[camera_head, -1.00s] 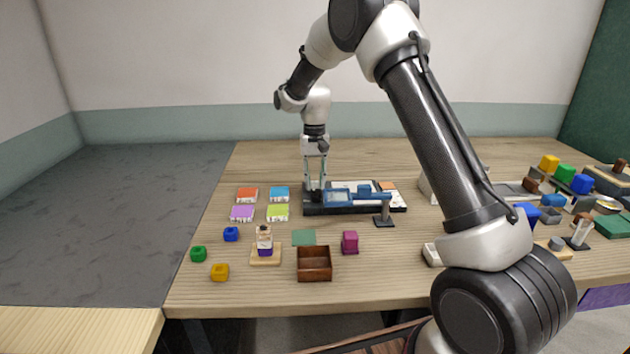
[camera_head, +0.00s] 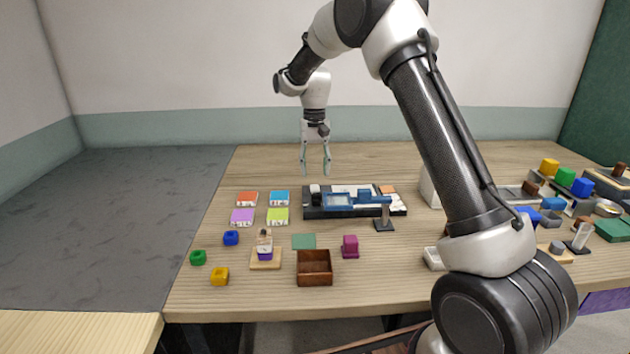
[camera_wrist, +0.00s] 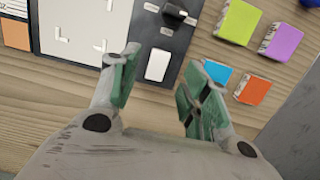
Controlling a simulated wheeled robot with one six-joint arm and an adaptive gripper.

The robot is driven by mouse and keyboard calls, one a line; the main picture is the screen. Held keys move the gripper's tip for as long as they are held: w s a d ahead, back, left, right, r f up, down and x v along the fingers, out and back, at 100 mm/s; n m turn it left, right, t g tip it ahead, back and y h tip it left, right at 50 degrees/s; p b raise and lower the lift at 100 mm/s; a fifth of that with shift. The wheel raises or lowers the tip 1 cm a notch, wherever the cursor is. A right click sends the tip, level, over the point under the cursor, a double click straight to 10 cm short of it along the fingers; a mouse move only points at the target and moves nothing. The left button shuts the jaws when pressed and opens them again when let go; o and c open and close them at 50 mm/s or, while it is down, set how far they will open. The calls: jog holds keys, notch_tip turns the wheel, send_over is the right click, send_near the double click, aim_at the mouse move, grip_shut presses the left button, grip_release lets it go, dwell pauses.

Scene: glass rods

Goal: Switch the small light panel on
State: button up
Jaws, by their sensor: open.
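A black board (camera_head: 345,212) lies on the wooden table. At its left end a small white panel (camera_head: 315,188) shows bright white. In the wrist view the white panel (camera_wrist: 158,65) is a plain rectangle on a dark strip, and I cannot tell for sure whether it is lit. A black switch knob (camera_wrist: 175,14) with white marks beside it sits on the same strip. My gripper (camera_head: 315,174) is open and empty, raised above and behind the board's left end. In the wrist view my gripper's fingers (camera_wrist: 160,72) frame the white panel, touching nothing.
A blue frame (camera_head: 339,201) stands over the board, beside a small stand (camera_head: 384,222). Coloured tiles, such as an orange one (camera_head: 247,198), lie to the left. A brown box (camera_head: 314,268) and small blocks are nearer. The table behind the board is clear.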

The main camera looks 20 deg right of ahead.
aim_at(314, 186)
notch_tip(314, 186, up, 7)
jog(key=shift+w+f, duration=0.15)
jog(key=shift+w, duration=0.3)
jog(key=shift+d, duration=0.1)
notch_tip(314, 186, down, 4)
jog(key=s+d+n, duration=0.1)
jog(key=s+n, duration=0.1)
jog(key=s, duration=0.1)
jog(key=s+d+r+t, duration=0.2)
jog(key=s+d+r, duration=0.2)
jog(key=s, duration=0.8)
jog(key=s+d+r+t, duration=0.2)
jog(key=s+d+r, duration=0.2)
jog(key=s, duration=0.8)
jog(key=s+d+r+t, duration=0.2)
jog(key=s+d+r, duration=0.2)
jog(key=s, duration=0.9)
jog(key=shift+d+r, duration=0.25)
jog(key=shift+d, duration=0.5)
